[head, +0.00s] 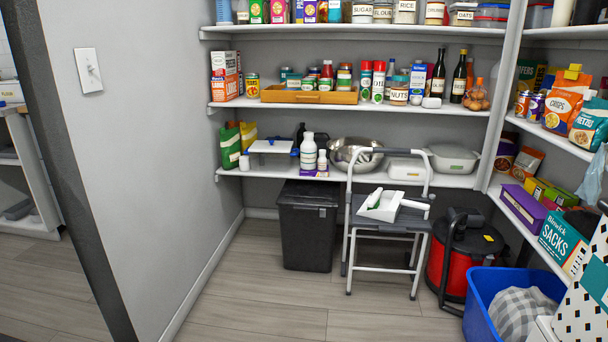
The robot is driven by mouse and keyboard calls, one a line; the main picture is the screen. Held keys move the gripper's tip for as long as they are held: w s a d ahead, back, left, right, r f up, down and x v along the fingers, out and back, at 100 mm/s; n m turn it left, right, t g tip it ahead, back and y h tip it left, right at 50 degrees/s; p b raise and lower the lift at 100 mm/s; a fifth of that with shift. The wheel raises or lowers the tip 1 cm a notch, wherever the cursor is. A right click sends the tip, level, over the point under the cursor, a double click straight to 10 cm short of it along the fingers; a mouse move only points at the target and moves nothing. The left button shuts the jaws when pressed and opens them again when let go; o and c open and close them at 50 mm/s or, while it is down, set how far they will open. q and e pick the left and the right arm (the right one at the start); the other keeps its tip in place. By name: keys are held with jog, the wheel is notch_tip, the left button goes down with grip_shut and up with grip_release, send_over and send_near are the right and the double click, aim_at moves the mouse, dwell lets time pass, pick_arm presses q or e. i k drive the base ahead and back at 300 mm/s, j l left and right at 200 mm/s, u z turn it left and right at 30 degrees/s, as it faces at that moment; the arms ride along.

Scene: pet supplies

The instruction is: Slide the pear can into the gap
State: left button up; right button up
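I cannot single out the pear can for certain, as the labels are too small to read. A small can with a yellow and green label (252,87) stands upright on the middle back shelf (235,103), between tall boxes (226,75) and a wooden tray (310,97). More cans (536,107) stand on the right-hand shelf beside orange and teal bags (565,105). Which gap is meant is not clear from this view. Neither of my grippers is in view.
A black bin (307,227), a step stool (385,226) with a dustpan (380,205), a red vacuum cleaner (477,250) and a blue basket (490,308) stand below the shelves. The wood floor (270,310) at front left is clear.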

aim_at(252, 79)
jog(key=i+l+u, duration=0.1)
jog(key=i, duration=0.4)
jog(key=i+l+u, duration=0.1)
jog(key=i, duration=0.4)
jog(key=i+l, duration=0.2)
jog(key=i, duration=0.25)
jog(key=i+u, duration=0.45)
jog(key=i+l+u, duration=0.1)
jog(key=u, duration=0.3)
jog(key=i+l+u, duration=0.3)
jog(key=u, duration=0.15)
jog(key=i+l+u, duration=0.3)
jog(key=i+l, duration=0.25)
